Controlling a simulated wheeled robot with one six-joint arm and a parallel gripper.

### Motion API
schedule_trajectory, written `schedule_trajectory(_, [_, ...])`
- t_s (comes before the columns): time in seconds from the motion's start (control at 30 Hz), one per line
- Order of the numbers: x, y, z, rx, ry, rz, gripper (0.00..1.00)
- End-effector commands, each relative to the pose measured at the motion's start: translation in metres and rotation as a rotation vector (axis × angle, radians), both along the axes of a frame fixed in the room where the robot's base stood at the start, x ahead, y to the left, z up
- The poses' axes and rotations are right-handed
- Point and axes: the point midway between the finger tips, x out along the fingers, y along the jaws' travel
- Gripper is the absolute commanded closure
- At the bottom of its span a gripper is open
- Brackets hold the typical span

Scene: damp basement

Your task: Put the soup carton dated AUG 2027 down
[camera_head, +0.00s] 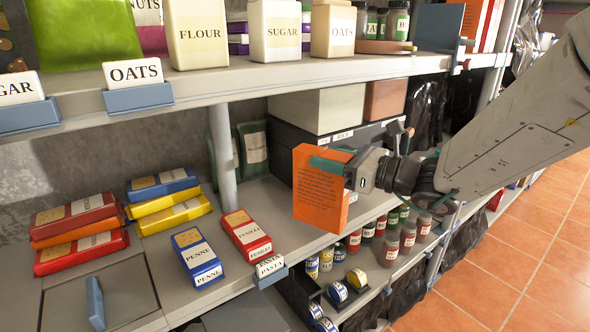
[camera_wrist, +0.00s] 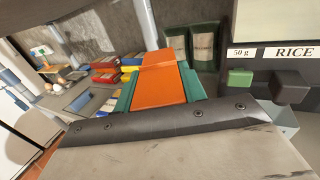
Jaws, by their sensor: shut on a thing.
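An orange carton (camera_head: 318,195) with small printed text on its facing side is held upright, slightly tilted, in front of the middle shelf. I cannot read a date on it. My gripper (camera_head: 332,168) is shut on the carton, with a teal finger across its upper part. In the wrist view the orange carton (camera_wrist: 165,84) sits between both teal fingers. Its underside shows no clear contact with the shelf (camera_head: 285,215) in the head view.
Red FUSILLI (camera_head: 246,236) and blue PENNE (camera_head: 197,258) packs lie on the shelf to the left, by a PASTA label (camera_head: 270,266). A dark box (camera_head: 300,150) stands at the back, jars (camera_head: 392,248) below right. The upper shelf (camera_head: 250,78) hangs overhead.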

Motion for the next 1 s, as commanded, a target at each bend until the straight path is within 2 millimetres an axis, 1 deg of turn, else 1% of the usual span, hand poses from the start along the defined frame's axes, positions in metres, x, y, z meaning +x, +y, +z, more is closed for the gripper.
schedule_trajectory(0.03, [0.010,0.011,-0.002,0.000,0.000,0.004,1.00])
schedule_trajectory(0.1, [0.023,0.023,-0.003,0.001,-0.001,0.004,1.00])
schedule_trajectory(0.2, [0.038,0.036,-0.005,0.001,-0.001,0.002,1.00])
schedule_trajectory(0.3, [0.047,0.044,-0.005,0.001,-0.002,0.001,1.00])
schedule_trajectory(0.47, [0.054,0.050,-0.007,0.000,-0.001,0.000,1.00])
schedule_trajectory(0.57, [0.061,0.057,-0.007,0.000,-0.002,0.001,1.00])
schedule_trajectory(0.73, [0.062,0.057,-0.035,0.000,0.004,-0.001,1.00])
schedule_trajectory(0.8, [0.062,0.057,-0.041,0.000,0.000,0.000,1.00])
schedule_trajectory(1.0, [0.062,0.057,-0.042,0.001,-0.003,0.000,1.00])
